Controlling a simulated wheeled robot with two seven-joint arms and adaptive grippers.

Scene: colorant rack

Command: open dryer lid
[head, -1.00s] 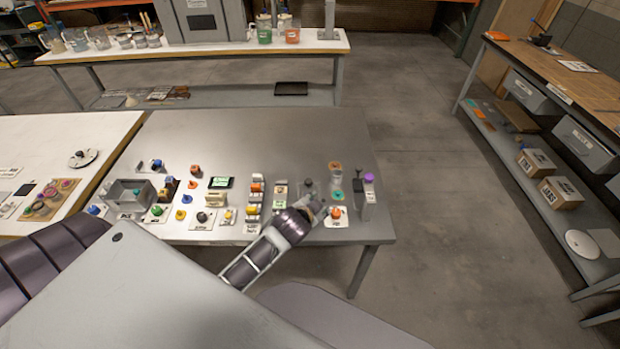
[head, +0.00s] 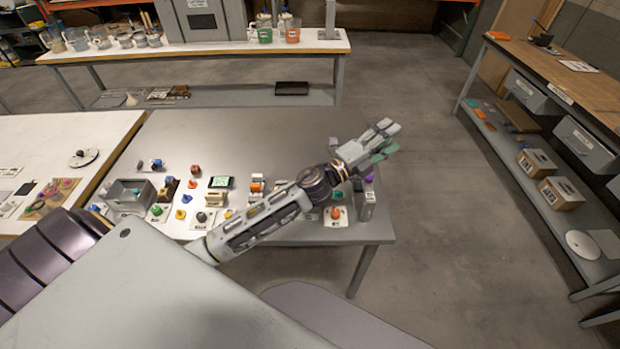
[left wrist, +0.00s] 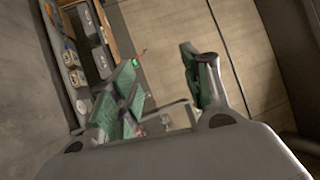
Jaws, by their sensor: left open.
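I cannot tell for certain which thing is the dryer, and no lid stands out clearly. A large grey cabinet (head: 208,20) stands on the back bench, its top cut off by the picture edge. A small open grey box (head: 131,196) sits at the left of the metal table. My left gripper (head: 390,139) is open and empty, raised above the metal table's right edge. In the left wrist view its green-padded fingers (left wrist: 160,65) are spread with nothing between them. My right gripper is not in view.
The metal table (head: 240,135) holds several small coloured knobs and blocks along its front, partly hidden by my left arm; its back half is clear. A white table (head: 100,130) adjoins at left. A wooden-topped bench (head: 560,75) with grey drawers stands at right. Open floor lies between.

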